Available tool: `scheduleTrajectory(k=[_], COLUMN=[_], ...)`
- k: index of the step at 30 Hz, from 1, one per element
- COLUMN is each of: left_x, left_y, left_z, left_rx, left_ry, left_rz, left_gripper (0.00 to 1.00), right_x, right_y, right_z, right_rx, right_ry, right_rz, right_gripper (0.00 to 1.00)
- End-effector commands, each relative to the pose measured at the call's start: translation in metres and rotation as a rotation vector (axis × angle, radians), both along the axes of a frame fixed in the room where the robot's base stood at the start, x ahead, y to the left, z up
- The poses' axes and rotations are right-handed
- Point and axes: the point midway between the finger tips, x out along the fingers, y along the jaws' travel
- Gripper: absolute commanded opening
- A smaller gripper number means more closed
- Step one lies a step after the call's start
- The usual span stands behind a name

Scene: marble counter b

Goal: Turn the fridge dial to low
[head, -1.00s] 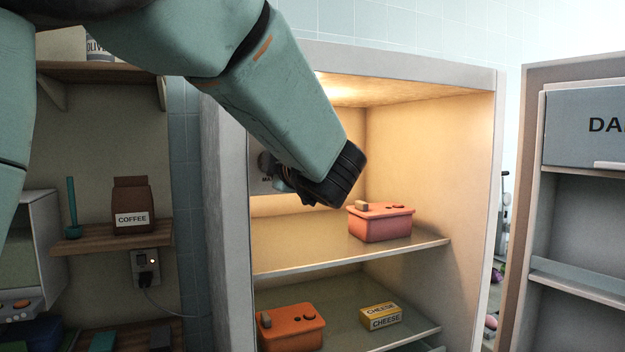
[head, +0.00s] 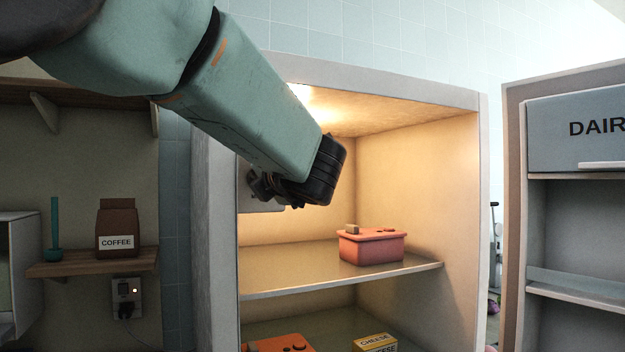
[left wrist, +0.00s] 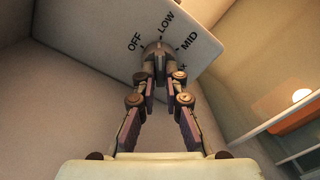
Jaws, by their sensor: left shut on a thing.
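The fridge dial (left wrist: 157,48) sits on a grey panel (left wrist: 90,40) inside the open fridge, at the upper left of the compartment. In the left wrist view, OFF, LOW and MID are printed around it, and a further label is partly hidden behind a finger. My left gripper (left wrist: 160,72) is shut on the dial, one finger on each side. The dial's pointer is too small to read surely. In the head view, my left gripper (head: 262,187) is at the panel's right part, and my wrist and gripper hide the dial.
A red container (head: 372,248) stands on the upper shelf (head: 310,268), below and right of my gripper. An orange container (head: 285,344) and a cheese box (head: 375,343) are on the lower shelf. The fridge door (head: 515,200) stands open at right. The compartment's middle is clear.

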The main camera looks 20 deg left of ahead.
Motion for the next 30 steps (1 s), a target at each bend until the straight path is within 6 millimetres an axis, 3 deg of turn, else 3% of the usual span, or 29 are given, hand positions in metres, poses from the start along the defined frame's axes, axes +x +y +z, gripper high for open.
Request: scheduleTrajectory(k=[1, 22, 23, 30], left_x=[0.0002, -0.0001, -0.0002, 0.0005], left_y=[-0.0004, -0.0001, -0.0001, -0.0003], left_z=[0.0125, 0.0133, 0.0133, 0.0116], left_rx=[-0.003, -0.041, -0.041, -0.041], left_ry=[-0.035, -0.083, -0.083, -0.080], left_rz=[-0.004, -0.003, -0.003, -0.003], left_gripper=[0.00, 0.00, 0.13, 0.33], right_x=[0.0000, 0.0001, 0.0001, 0.0001], right_y=[0.0000, 0.0000, 0.0000, 0.0000], right_z=[0.0012, 0.0020, 0.0020, 0.0018], right_rx=[0.000, 0.000, 0.000, 0.000], right_ry=[0.000, 0.000, 0.000, 0.000], right_rz=[0.000, 0.000, 0.000, 0.000], right_gripper=[0.40, 0.40, 0.40, 0.40])
